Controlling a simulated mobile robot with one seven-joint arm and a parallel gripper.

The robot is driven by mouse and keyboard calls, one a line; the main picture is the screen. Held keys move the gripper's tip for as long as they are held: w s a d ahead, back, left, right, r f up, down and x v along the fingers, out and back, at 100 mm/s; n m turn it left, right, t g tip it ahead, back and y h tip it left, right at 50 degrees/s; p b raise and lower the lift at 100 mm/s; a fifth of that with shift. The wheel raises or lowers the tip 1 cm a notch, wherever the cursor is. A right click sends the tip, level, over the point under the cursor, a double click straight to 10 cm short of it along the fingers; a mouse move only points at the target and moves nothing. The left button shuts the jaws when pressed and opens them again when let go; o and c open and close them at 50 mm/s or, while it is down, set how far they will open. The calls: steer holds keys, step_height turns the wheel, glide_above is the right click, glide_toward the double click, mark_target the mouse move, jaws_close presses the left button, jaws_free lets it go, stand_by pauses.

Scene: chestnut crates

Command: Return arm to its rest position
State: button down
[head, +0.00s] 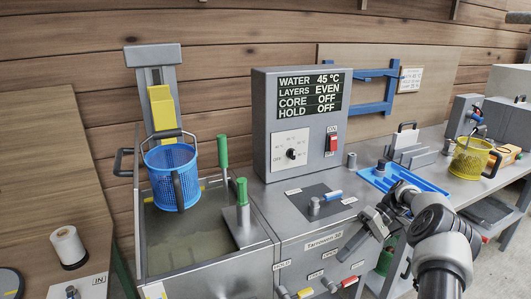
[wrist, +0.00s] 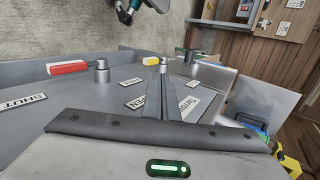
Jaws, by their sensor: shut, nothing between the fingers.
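My gripper (head: 350,248) is in front of the right part of the grey machine (head: 262,128), reaching down and left from my arm, which comes in from the lower right. In the wrist view my gripper's fingers (wrist: 164,68) are together with nothing between them. I cannot tell from the pictures how far the fingertips are from the machine.
A blue basket (head: 172,172) hangs over the water tank (head: 190,240) at left. The display (head: 310,91) reads water 45 °C, layers even, core off, hold off. A blue tray (head: 430,186) and yellow basket (head: 468,157) stand on the right bench, close to my arm.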

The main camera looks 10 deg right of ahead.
steer(key=s+a+r+t+h, duration=0.1)
steer(key=s+a+r+h, duration=0.2)
steer(key=r, duration=0.5)
steer(key=s+a+r+m+t+h, duration=0.1)
steer(key=a+r+h, duration=0.2)
steer(key=a+r, duration=0.3)
steer(key=s+a+r+h, duration=0.2)
steer(key=s+a+r, duration=0.1)
steer(key=r, duration=0.6)
steer(key=s+a+r+m+t+h, duration=0.1)
steer(key=s+a+t, duration=0.1)
steer(key=s, duration=0.4)
steer(key=s+a+r+m+t, duration=0.1)
steer(key=s+t, duration=0.2)
steer(key=s, duration=0.4)
steer(key=s+a+r+t+h, duration=0.1)
steer(key=s+a+r+t, duration=0.1)
steer(key=s, duration=0.4)
step_height(320, 180, up, 21)
steer(key=p, duration=2.1)
steer(key=shift+s+d+r+m+p, duration=0.2)
steer(key=shift+s+m+p, duration=0.1)
steer(key=shift+p, duration=0.1)
